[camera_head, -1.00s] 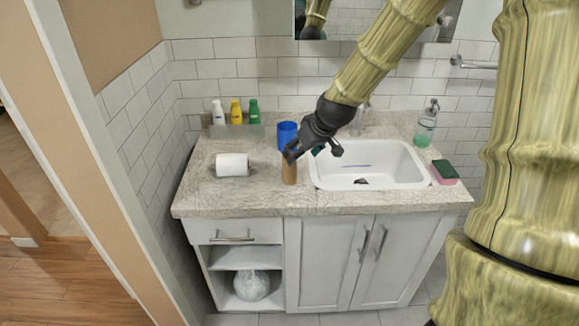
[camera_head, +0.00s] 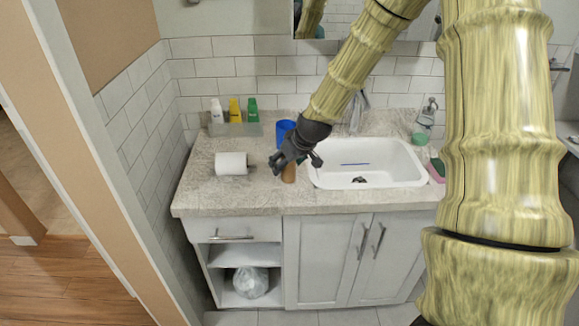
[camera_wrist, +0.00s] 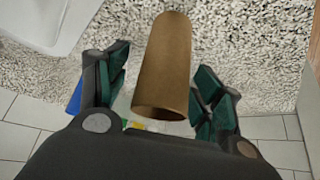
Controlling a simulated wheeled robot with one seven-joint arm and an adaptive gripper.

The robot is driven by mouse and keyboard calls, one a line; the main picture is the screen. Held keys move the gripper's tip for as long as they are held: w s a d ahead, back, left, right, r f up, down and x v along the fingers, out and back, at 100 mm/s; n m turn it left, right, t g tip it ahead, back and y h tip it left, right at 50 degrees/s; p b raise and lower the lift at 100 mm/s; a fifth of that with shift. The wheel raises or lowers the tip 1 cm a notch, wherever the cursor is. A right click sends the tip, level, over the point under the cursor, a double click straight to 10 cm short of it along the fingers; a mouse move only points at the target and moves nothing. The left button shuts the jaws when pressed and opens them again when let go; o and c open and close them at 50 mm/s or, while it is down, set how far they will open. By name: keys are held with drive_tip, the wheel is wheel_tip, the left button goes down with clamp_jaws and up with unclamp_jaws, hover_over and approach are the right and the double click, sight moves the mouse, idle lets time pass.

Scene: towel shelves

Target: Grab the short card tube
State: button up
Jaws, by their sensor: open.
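The short card tube (camera_head: 289,174) is brown and stands upright on the counter, just left of the sink. In the head view my gripper (camera_head: 296,163) is over it and hides its upper part. In the wrist view the tube (camera_wrist: 163,60) lies between the two spread fingers with green pads, and a gap shows on each side. My gripper (camera_wrist: 164,80) is open and holds nothing.
A blue cup (camera_head: 284,131) stands behind the gripper. A white paper roll (camera_head: 231,163) lies to the left. Several bottles (camera_head: 235,110) stand in a tray by the wall.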

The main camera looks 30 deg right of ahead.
drive_tip(key=shift+w+f, duration=0.3)
drive_tip(key=shift+f, duration=0.2)
drive_tip(key=c, duration=0.8)
drive_tip(key=shift+o, duration=0.2)
drive_tip(key=shift+r, duration=0.1)
